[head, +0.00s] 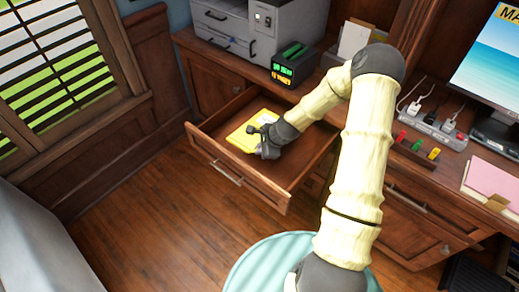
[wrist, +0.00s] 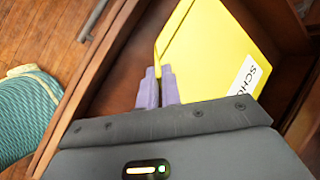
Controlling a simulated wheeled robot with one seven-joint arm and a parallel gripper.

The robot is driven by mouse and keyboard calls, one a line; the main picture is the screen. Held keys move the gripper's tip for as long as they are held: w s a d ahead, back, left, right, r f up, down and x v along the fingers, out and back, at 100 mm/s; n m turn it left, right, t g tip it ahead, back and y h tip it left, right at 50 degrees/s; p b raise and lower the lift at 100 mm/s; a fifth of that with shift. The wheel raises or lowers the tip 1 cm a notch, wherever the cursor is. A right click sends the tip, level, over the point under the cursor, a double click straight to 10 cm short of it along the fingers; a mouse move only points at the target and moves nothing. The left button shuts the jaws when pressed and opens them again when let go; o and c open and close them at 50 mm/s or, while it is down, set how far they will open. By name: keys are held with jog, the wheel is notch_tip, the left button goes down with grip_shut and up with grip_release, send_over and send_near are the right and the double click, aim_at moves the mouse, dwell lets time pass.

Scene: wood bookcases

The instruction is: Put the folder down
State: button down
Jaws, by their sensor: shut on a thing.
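A yellow folder (head: 241,137) with a white label is inside an open wooden drawer (head: 297,168) in the head view. It also shows in the wrist view (wrist: 205,55), where dark letters show on its label. My gripper (head: 268,148) reaches down into the drawer at the folder's right side. In the wrist view its two purple fingers (wrist: 157,88) are close together on the folder's near edge, so it is shut on the folder. I cannot tell whether the folder touches the drawer's bottom.
A printer (head: 262,28) and a dark box with lit green and orange marks (head: 293,66) stand on the desk above the drawer. A monitor (head: 495,65), a power strip (head: 432,124) and pink papers (head: 492,183) are at the right. Bare floor (head: 145,225) lies left of the drawer.

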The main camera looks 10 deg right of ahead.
jog(key=shift+s+r+n+g, duration=0.7)
jog(key=shift+n+g, duration=0.75)
jog(key=shift+n, duration=1.6)
jog(key=shift+s+r+n+g, duration=0.7)
jog(key=shift+n+g, duration=0.7)
jog(key=shift+n, duration=1.6)
jog(key=shift+s+r+n+g, duration=0.7)
jog(key=shift+n+g, duration=0.75)
jog(key=shift+n, duration=1.6)
